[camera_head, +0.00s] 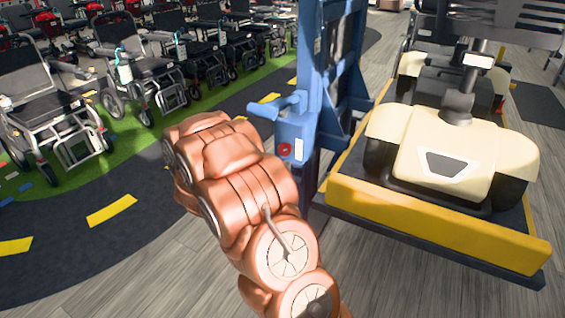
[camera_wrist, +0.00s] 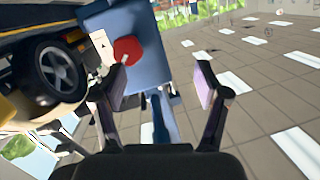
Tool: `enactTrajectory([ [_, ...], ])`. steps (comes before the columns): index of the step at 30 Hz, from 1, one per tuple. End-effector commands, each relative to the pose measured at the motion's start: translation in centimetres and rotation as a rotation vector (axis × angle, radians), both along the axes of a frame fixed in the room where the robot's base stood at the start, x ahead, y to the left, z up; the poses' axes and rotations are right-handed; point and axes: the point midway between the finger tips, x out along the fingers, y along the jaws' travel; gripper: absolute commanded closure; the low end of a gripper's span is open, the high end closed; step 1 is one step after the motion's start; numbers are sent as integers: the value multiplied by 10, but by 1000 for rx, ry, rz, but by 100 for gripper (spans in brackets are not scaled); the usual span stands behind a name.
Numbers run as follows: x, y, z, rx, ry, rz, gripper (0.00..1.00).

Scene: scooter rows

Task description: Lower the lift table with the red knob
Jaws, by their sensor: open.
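The red knob (camera_head: 285,150) sits on a blue control box (camera_head: 295,128) fixed to the blue mast in the head view. The lift table (camera_head: 430,225) has a yellow front edge and carries a cream scooter (camera_head: 450,150). In the wrist view the knob (camera_wrist: 126,50) is on the blue box (camera_wrist: 145,75) beside a white label. My gripper (camera_wrist: 160,83) is open and empty. The knob appears just beyond the left finger's tip, left of the gap's middle; I cannot tell if they touch. My gripper is hidden behind my arm in the head view.
The blue mast (camera_head: 325,85) rises beside the lift table. Rows of wheelchairs (camera_head: 150,80) and scooters stand on green flooring at the left. A dark lane with yellow dashes and bare wood-look floor (camera_head: 130,265) lie clear at the lower left.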

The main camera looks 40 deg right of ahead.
Motion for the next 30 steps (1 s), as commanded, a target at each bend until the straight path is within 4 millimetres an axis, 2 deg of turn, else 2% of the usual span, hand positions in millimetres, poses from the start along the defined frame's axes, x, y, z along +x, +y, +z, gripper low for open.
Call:
enactTrajectory([
  [1, -8, -9, -13, -38, 2, -36, 26],
  [6, -27, -27, -15, -145, -6, -121, 26],
  [9, -32, -32, -15, -166, -6, -140, 26],
  [14, -30, -42, -12, -173, -9, -145, 26],
  [24, -19, -81, -13, -171, -8, -144, 26],
  [30, -13, -98, -12, -173, -9, -143, 26],
])
